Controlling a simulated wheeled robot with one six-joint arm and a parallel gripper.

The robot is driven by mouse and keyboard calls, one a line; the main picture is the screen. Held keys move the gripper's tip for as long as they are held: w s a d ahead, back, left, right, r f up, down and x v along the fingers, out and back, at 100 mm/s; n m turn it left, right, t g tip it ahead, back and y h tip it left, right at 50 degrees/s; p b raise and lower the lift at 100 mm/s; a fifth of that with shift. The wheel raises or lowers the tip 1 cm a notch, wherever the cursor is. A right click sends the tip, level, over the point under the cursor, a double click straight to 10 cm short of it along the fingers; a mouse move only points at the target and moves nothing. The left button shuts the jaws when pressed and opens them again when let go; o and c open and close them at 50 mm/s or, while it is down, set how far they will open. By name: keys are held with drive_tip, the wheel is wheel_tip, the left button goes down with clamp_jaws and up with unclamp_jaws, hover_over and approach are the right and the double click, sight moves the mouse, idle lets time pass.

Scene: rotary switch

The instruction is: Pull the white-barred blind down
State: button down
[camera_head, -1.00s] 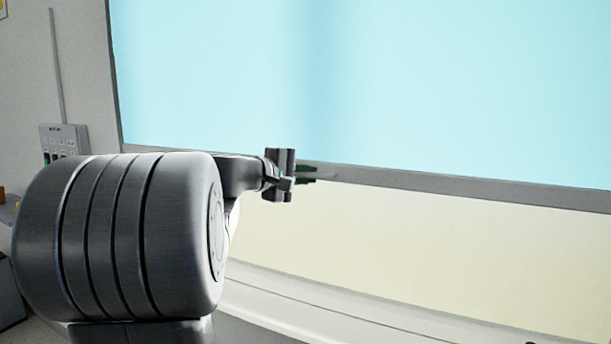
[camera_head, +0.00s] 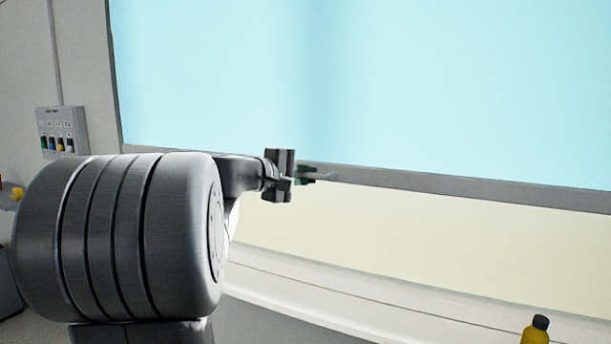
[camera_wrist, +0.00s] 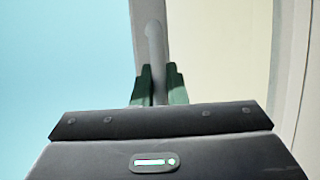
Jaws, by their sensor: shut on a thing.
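The pale blue blind (camera_head: 430,80) fills much of the camera_head view and ends in a grey-white bottom bar (camera_head: 480,187). My gripper (camera_head: 308,173) is at the left part of this bar. In the wrist view, my gripper's two dark green fingers (camera_wrist: 158,84) are shut on a grey handle (camera_wrist: 155,45) at the bar, with blue blind to the left and a cream surface to the right. The handle's lower end is hidden by the gripper body.
A cream strip (camera_head: 400,220) lies below the bar, above a pale ledge (camera_head: 380,294). A yellow bottle (camera_head: 535,334) with a black cap stands at the lower right. A small switch panel (camera_head: 62,131) is on the left wall.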

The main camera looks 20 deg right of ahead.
wheel_tip(320, 180, down, 22)
drive_tip(key=b, duration=1.9)
drive_tip(key=shift+f, duration=0.2)
drive_tip(key=c, duration=1.5)
unclamp_jaws()
drive_tip(key=shift+o, duration=0.2)
drive_tip(key=shift+r, duration=0.15)
drive_tip(key=p+v, duration=0.2)
drive_tip(key=v, duration=1.2)
drive_tip(key=shift+w+d, duration=0.1)
